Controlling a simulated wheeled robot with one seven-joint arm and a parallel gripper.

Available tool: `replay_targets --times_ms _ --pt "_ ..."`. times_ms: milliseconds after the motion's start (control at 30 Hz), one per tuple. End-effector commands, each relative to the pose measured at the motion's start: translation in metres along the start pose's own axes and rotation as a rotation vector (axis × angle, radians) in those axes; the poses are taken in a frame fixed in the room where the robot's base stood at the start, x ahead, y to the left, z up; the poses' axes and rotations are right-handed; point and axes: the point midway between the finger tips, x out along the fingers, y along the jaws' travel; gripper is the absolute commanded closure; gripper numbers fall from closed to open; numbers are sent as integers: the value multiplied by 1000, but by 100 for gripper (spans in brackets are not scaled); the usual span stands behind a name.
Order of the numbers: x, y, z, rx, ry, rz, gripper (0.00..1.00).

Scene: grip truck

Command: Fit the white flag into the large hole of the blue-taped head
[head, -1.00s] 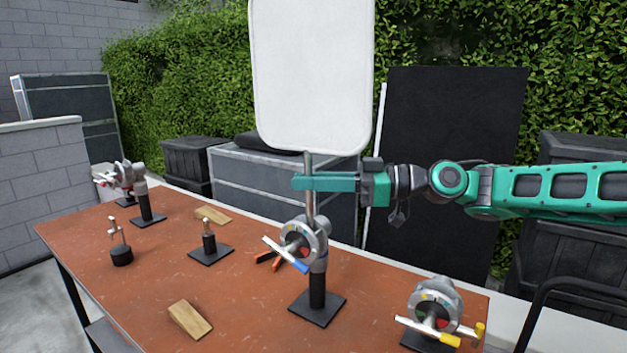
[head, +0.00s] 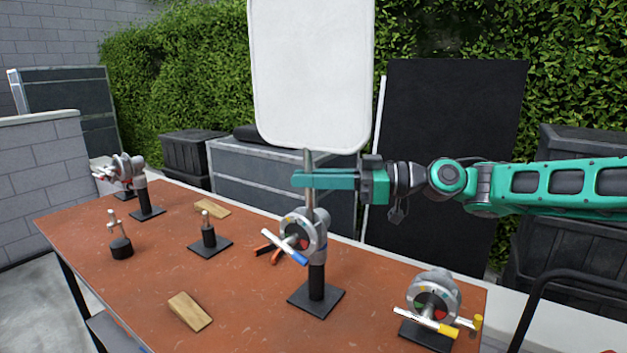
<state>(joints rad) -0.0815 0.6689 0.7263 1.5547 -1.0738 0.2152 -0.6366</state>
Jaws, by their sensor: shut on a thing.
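The white flag (head: 312,75) is a large rounded white panel on a grey metal pin (head: 309,200), held upright above the table. My gripper (head: 325,180) is shut on the pin just below the panel. The blue-taped head (head: 302,236) is a grey round grip head on a black post, its T-handle ending in blue tape (head: 300,258). The pin's lower end meets the top of this head. I cannot tell whether it is inside the large hole or just in front of or behind the head.
A yellow-taped head (head: 433,297) stands at the right on the orange table (head: 245,290). Another grip head (head: 128,172) stands far left. Small pin stands (head: 209,235), wooden wedges (head: 189,311) and an orange-handled clamp (head: 268,250) lie around. A black panel (head: 450,170) stands behind my arm.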

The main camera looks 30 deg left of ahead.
Motion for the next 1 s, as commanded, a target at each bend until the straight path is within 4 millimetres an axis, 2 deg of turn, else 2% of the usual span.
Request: replay_targets --times_ms 1000 --pt "0 0 32 0 1 0 100"
